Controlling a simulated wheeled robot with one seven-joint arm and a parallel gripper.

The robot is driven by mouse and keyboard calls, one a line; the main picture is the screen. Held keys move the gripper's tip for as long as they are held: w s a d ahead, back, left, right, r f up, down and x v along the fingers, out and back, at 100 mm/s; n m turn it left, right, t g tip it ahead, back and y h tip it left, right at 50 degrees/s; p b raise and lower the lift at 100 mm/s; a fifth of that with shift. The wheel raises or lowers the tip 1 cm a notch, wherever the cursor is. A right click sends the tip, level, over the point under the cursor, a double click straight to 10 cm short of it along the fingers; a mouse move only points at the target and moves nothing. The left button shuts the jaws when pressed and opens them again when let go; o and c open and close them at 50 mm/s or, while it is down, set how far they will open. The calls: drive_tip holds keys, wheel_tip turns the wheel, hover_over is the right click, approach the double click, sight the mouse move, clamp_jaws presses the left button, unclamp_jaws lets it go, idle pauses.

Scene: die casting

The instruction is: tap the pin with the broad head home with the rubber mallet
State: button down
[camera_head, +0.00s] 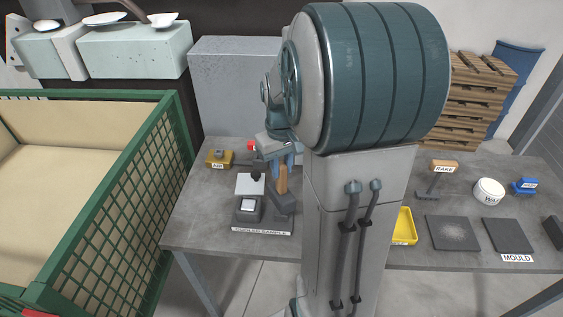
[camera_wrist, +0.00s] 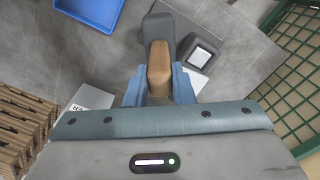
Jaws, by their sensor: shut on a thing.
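My gripper (camera_head: 283,160) is shut on the wooden handle of the rubber mallet (camera_head: 281,181). In the wrist view the blue fingers (camera_wrist: 159,90) grip both sides of the handle (camera_wrist: 159,65), and the dark grey mallet head (camera_wrist: 172,35) lies beyond it. I cannot tell from these views whether the head touches the bench or the block. I cannot make out the broad-headed pin; it may be hidden or too small.
A yellow labelled block (camera_head: 219,159) is behind left. My arm hides the bench's middle. A yellow tray (camera_head: 404,227), rake (camera_head: 428,187), white pot (camera_head: 489,191) and mould plates (camera_head: 508,236) are right. A green mesh crate (camera_head: 120,220) borders the left.

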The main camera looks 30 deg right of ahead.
drive_tip(key=shift+f, duration=0.35)
wheel_tip(320, 180, up, 5)
drive_tip(key=p, duration=0.3)
drive_tip(key=shift+f+p, duration=0.1)
drive_tip(key=shift+p, duration=0.3)
drive_tip(key=shift+f, duration=0.1)
wheel_tip(320, 180, down, 5)
drive_tip(key=b, duration=0.4)
drive_tip(key=shift+f, duration=0.15)
drive_tip(key=shift+r+p, duration=1.65)
drive_tip(key=shift+r, duration=0.65)
drive_tip(key=shift+f, duration=0.1)
